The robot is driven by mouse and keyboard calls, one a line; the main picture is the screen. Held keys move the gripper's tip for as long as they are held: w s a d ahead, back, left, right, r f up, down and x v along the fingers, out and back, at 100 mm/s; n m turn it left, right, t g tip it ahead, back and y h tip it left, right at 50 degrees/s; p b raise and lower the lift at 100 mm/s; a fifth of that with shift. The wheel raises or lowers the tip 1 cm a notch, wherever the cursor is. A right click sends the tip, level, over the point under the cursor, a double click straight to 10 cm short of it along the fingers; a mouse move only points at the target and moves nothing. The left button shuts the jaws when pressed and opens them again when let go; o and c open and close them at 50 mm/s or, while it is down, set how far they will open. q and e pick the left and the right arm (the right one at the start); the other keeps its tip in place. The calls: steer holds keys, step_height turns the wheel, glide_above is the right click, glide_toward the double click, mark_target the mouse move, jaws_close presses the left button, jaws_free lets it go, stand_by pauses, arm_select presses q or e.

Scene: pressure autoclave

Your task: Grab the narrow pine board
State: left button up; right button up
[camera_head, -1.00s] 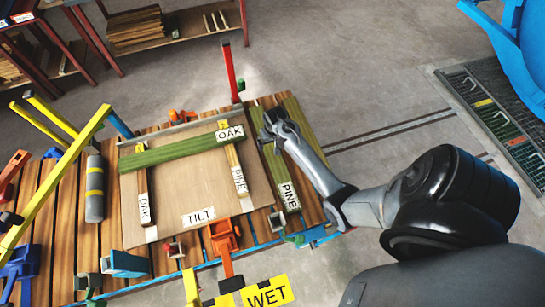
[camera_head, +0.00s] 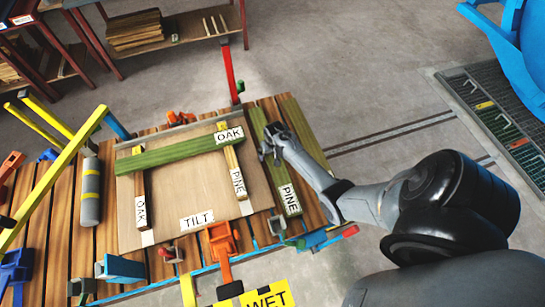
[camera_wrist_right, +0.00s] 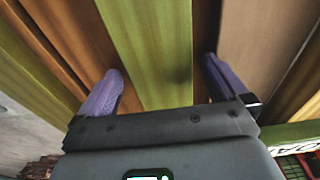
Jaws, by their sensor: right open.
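A long greenish board labelled PINE (camera_head: 285,185) lies on the slatted table, right of the tilt panel. A shorter, thin yellowish strip, also labelled PINE (camera_head: 232,160), lies on the panel. My right gripper (camera_head: 267,153) is over the long board. In the right wrist view, its two purple fingers (camera_wrist_right: 160,88) are spread apart, with the greenish board (camera_wrist_right: 150,45) running between them. The gripper is open and holds nothing; I cannot tell if the fingers touch the board. My left gripper is not in view.
The panel labelled TILT (camera_head: 190,195) carries a green OAK board (camera_head: 175,153) and an upright OAK strip (camera_head: 140,185). Coloured clamps, such as an orange one (camera_head: 221,240), line the table's front edge. A red post (camera_head: 228,70) stands behind. A grey cylinder (camera_head: 90,190) lies left.

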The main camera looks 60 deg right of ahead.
steer(key=shift+c, duration=0.5)
steer(key=c, duration=1.2)
steer(key=shift+c, duration=0.8)
steer(key=shift+r, duration=0.15)
